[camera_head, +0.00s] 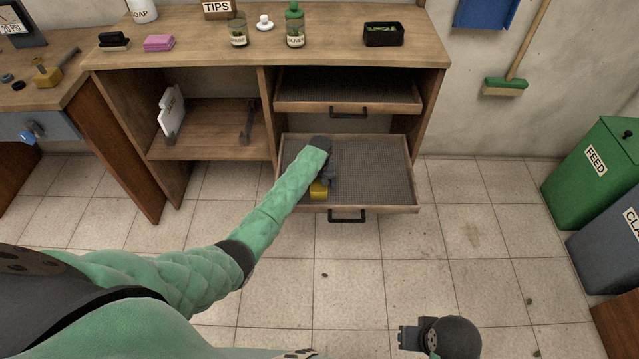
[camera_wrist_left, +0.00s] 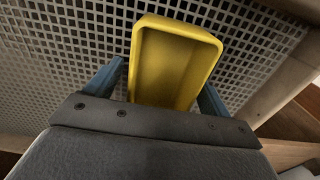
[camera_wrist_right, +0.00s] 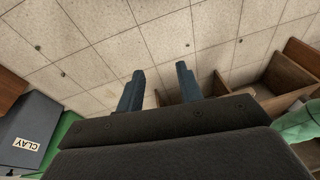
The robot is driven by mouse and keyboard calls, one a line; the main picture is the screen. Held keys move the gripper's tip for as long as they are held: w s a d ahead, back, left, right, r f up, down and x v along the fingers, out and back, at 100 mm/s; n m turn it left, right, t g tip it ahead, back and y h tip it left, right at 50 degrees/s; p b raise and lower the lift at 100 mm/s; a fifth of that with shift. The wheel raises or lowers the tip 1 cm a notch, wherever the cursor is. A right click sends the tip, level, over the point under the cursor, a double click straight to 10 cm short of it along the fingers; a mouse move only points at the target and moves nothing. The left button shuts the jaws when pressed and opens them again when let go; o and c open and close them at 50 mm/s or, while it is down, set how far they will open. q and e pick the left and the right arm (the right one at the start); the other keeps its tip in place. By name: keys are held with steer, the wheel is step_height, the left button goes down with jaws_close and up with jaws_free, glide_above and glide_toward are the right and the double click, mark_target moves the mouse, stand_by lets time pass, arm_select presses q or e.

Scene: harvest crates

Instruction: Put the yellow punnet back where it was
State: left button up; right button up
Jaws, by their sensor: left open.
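The yellow punnet (camera_head: 319,190) is in the lower pulled-out drawer (camera_head: 382,207), near its front left, partly hidden by my left arm. In the left wrist view the punnet (camera_wrist_left: 176,62) is an empty rectangular tray on the perforated drawer floor. My left gripper (camera_wrist_left: 165,85) is open, with one blue finger on each side of the punnet's near end. I cannot tell whether the fingers touch it. My right gripper (camera_wrist_right: 158,80) is open and empty above the tiled floor, away from the bench.
The upper drawer (camera_head: 348,107) is also pulled out and looks empty. Green (camera_head: 595,172) and grey bins stand at the right.

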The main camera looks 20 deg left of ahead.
mark_target(320, 188)
arm_select(q)
step_height(320, 188, up, 11)
steer(key=b, duration=0.1)
steer(key=s+d+f+m, duration=0.1)
steer(key=s+d, duration=0.2)
steer(key=s, duration=0.6)
steer(key=s+d+f+m+t+h, duration=0.1)
steer(key=s+d, duration=0.1)
steer(key=s, duration=0.7)
steer(key=s+d+f+m, duration=0.1)
steer(key=s+d+m, duration=0.15)
steer(key=s, duration=0.65)
steer(key=s+d+r, duration=0.1)
steer(key=s+r, duration=0.2)
steer(key=s, duration=0.4)
steer(key=s+r+t, duration=0.1)
steer(key=s+r, duration=0.3)
steer(key=s, duration=0.4)
steer(key=s+d+r+m+h, duration=0.1)
steer(key=s+r, duration=0.2)
steer(key=s, duration=0.4)
steer(key=shift+s+d+r, duration=0.2)
steer(key=shift+s+d, duration=0.15)
steer(key=shift+s, duration=0.05)
arm_select(e)
steer(key=shift+w+a+f, duration=0.25)
steer(key=shift+a+f, duration=0.35)
steer(key=shift+f, duration=0.3)
